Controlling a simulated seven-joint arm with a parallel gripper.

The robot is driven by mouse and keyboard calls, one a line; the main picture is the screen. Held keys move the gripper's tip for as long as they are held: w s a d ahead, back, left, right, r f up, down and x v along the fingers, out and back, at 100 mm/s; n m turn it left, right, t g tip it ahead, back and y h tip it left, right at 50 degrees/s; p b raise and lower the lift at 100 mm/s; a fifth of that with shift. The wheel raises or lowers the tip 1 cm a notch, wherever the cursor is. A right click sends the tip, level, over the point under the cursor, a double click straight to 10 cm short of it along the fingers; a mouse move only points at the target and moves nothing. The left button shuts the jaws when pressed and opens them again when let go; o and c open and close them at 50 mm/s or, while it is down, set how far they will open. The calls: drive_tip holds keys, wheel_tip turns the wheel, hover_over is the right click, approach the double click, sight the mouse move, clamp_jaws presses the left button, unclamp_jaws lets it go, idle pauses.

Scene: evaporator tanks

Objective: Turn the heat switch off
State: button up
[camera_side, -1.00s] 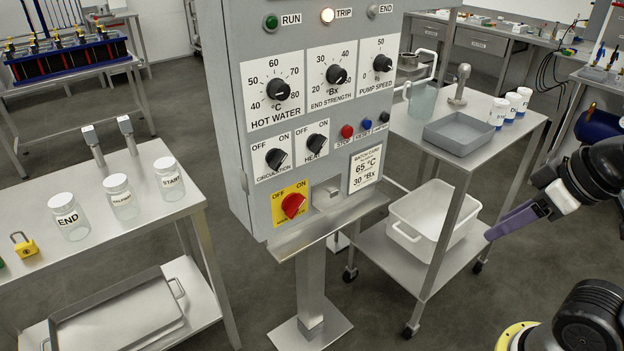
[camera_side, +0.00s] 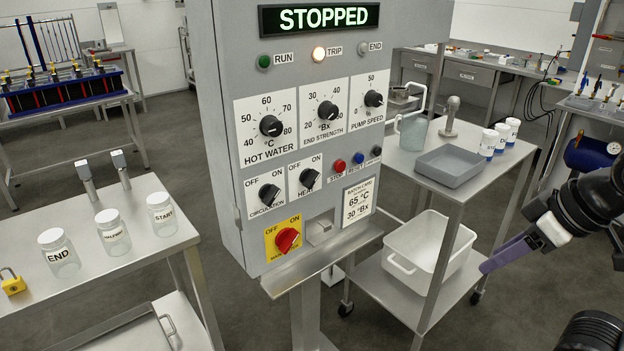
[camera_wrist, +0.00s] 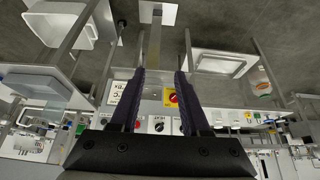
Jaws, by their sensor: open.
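The heat switch (camera_side: 309,178) is a black rotary knob on a white OFF/ON plate on the grey control panel, right of the circulation switch (camera_side: 268,194). Its plate reads OFF at left and ON at right; I cannot tell surely which way the knob points. My gripper (camera_side: 508,253) is at the right edge of the side view, well apart from the panel, with purple fingers. In the wrist view my gripper (camera_wrist: 160,76) is open and empty, and the panel appears upside down beyond it. The heat switch (camera_wrist: 159,127) shows small between the fingers.
Below the knobs are a red main switch (camera_side: 287,239) on yellow and a ledge. The display (camera_side: 318,18) reads STOPPED; the TRIP lamp (camera_side: 319,53) is lit. A trolley with a grey tray (camera_side: 450,165) and white tub (camera_side: 425,260) stands between panel and gripper. Jars (camera_side: 112,232) stand left.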

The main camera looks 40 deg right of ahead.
drive_tip(key=w+r+m+t, duration=0.2)
drive_tip(key=w+r+t, duration=0.15)
drive_tip(key=w, duration=0.35)
drive_tip(key=w+r+m+t+y, duration=0.1)
drive_tip(key=w+r+m+t, duration=0.2)
drive_tip(key=w, duration=0.5)
drive_tip(key=w+r+t, duration=0.4)
drive_tip(key=w+r, duration=0.1)
drive_tip(key=w, duration=0.2)
drive_tip(key=m+g+y, duration=0.1)
drive_tip(key=g+y, duration=0.1)
drive_tip(key=y, duration=0.1)
approach(317, 178)
drive_tip(key=x, duration=0.9)
drive_tip(key=shift+w+a, duration=0.1)
clamp_jaws()
